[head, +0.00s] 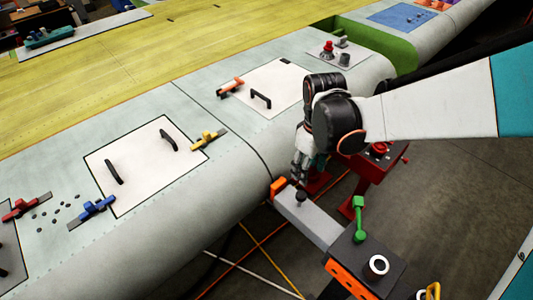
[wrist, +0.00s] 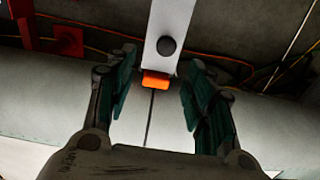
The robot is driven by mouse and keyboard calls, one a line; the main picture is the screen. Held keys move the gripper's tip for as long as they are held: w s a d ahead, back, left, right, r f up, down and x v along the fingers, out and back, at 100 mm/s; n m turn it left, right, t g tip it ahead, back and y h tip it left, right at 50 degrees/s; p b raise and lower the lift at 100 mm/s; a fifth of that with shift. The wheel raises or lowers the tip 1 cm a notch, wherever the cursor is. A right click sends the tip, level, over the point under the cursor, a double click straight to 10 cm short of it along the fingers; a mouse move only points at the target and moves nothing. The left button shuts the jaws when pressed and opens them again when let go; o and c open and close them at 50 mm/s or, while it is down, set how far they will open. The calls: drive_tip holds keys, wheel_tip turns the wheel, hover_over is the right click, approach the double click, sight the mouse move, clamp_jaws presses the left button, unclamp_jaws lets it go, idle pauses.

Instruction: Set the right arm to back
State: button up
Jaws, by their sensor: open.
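A pale grey jig arm (head: 312,219) reaches from a dark stand to the wing's rounded edge. It has an orange tip (head: 278,187) and an upright black knob (head: 300,196) near that tip. My gripper (head: 300,176) is just above the knob, pointing down. In the wrist view my gripper (wrist: 159,66) is open and empty, its fingers apart on both sides of the arm's end. The knob (wrist: 167,46) and the orange tip (wrist: 155,81) lie between or just beyond the fingers. I cannot tell the exact height gap to the knob.
The dark stand (head: 352,252) carries a green lever (head: 359,218) and a white ring (head: 376,265). A red stand (head: 372,172) is behind my gripper. The wing (head: 235,150) fills the left, with panels, handles and coloured clamps. Cables lie on the floor.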

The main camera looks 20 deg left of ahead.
sight(302, 194)
drive_tip(key=f+b, duration=0.2)
drive_tip(key=f, duration=0.1)
drive_tip(key=f+b, duration=0.2)
drive_tip(key=f, duration=0.2)
drive_tip(key=s+f+b, duration=0.1)
drive_tip(key=f+b, duration=0.1)
drive_tip(key=f, duration=0.1)
drive_tip(key=shift+a+f, duration=0.3)
drive_tip(key=shift+f, duration=0.1)
clamp_jaws()
drive_tip(key=shift+d, duration=0.1)
